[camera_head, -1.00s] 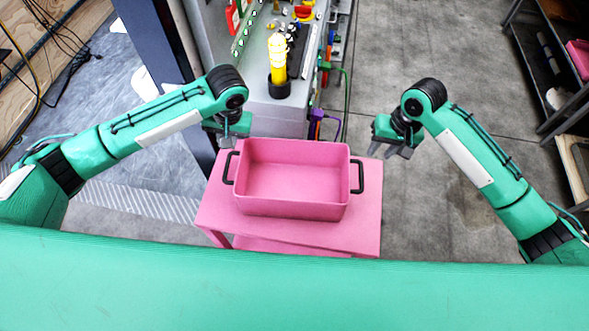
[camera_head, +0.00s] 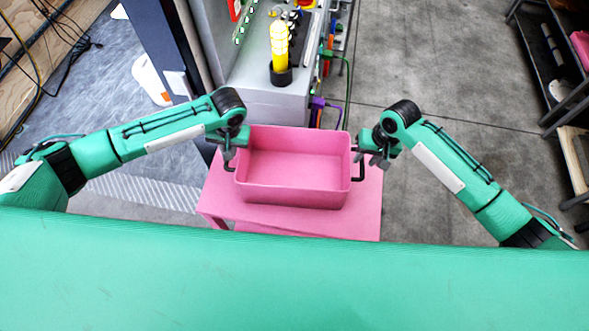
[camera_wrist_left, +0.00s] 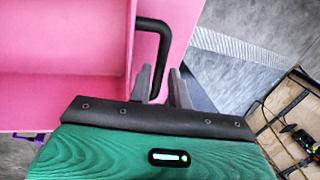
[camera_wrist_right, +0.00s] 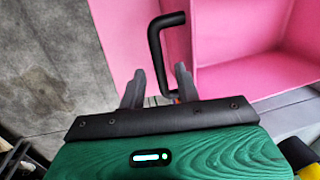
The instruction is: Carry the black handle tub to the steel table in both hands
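The pink tub (camera_head: 293,190) with black handles at both ends sits upright and empty on a pink stand (camera_head: 365,215) in the head view. My left gripper (camera_head: 230,150) is at the tub's left handle (camera_wrist_left: 163,50). In the left wrist view, its fingers (camera_wrist_left: 160,86) stand apart with the lower handle bar between them. My right gripper (camera_head: 370,155) is at the right handle (camera_wrist_right: 155,45). In the right wrist view, its fingers (camera_wrist_right: 160,88) are apart, one on each side of the bar. I cannot tell which surface is the steel table.
A grey metal bench (camera_head: 245,90) with a yellow lamp (camera_head: 280,50) and small gear stands behind the tub. A dark shelf rack (camera_head: 545,75) is at the far right. Open concrete floor (camera_head: 430,70) lies between them. A dark post (camera_head: 165,45) rises at the left.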

